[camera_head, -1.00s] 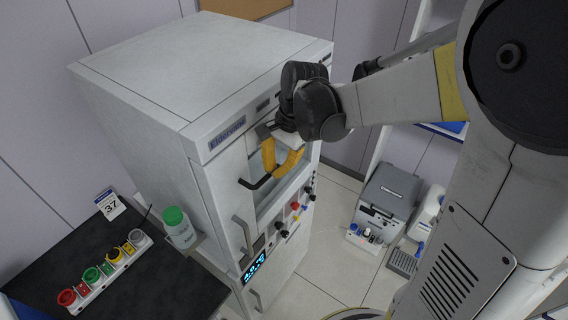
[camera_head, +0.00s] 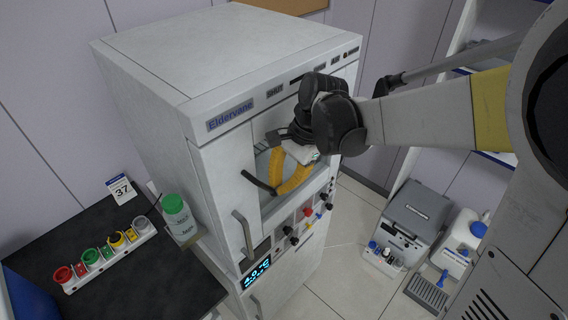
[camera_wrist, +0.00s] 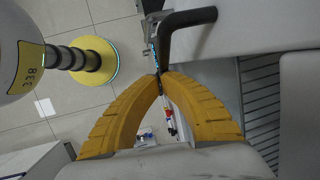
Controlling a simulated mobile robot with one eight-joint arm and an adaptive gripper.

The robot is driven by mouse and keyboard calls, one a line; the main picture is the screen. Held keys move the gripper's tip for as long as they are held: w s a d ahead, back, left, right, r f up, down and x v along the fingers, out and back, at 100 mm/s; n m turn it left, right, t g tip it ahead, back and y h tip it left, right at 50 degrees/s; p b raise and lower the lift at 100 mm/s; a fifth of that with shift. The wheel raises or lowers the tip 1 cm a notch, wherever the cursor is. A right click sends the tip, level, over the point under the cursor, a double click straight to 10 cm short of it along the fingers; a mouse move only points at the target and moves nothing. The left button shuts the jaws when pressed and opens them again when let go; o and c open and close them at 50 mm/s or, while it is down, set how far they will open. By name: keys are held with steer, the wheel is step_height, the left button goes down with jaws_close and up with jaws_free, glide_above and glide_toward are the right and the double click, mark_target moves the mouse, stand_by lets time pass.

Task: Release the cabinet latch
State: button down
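The white cabinet (camera_head: 215,60) labelled Eldervane stands at the centre of the head view. A black bent latch handle (camera_head: 258,183) sticks out from its front; it also shows in the wrist view (camera_wrist: 188,18). My gripper (camera_head: 279,190) has yellow fingers and is in front of the cabinet, at the handle's free end. In the wrist view the fingertips (camera_wrist: 160,74) close together at that end, seemingly pinching it. The fingers partly hide the contact. The dark wrist hides part of the cabinet front.
A grey vertical handle (camera_head: 244,235) and coloured knobs (camera_head: 308,212) sit lower on the cabinet. A green-capped bottle (camera_head: 177,218) stands at its left side, near a dark bench (camera_head: 150,285) with coloured cups. A grey device (camera_head: 418,212) is on the right. The wrist view shows a yellow-ringed stand (camera_wrist: 98,62).

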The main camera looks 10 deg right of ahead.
steer(key=shift+s+a+f+b, duration=0.2)
steer(key=shift+f+b, duration=0.1)
steer(key=shift+f, duration=0.05)
stand_by(0.5)
steer(key=w+d+r, duration=0.2)
steer(key=d+r, duration=0.1)
steer(key=d, duration=0.2)
steer(key=w+d+r+p, duration=0.1)
steer(key=w+d+r, duration=0.2)
steer(key=d, duration=0.3)
steer(key=shift+d+r, duration=0.15)
steer(key=shift+r, duration=0.3)
steer(key=shift+s+f, duration=0.1)
steer(key=s+f+n+t+h+b, duration=0.2)
steer(key=s+f+n+b, duration=0.3)
steer(key=s+f+b, duration=0.3)
steer(key=s+d+f+n+t+h+b, duration=0.1)
steer(key=s+f+n+t+b, duration=0.4)
steer(key=f+b, duration=0.8)
steer(key=s+n+b, duration=0.1)
steer(key=s, duration=0.2)
steer(key=shift+d+h, duration=0.15)
steer(key=shift+h, duration=0.25)
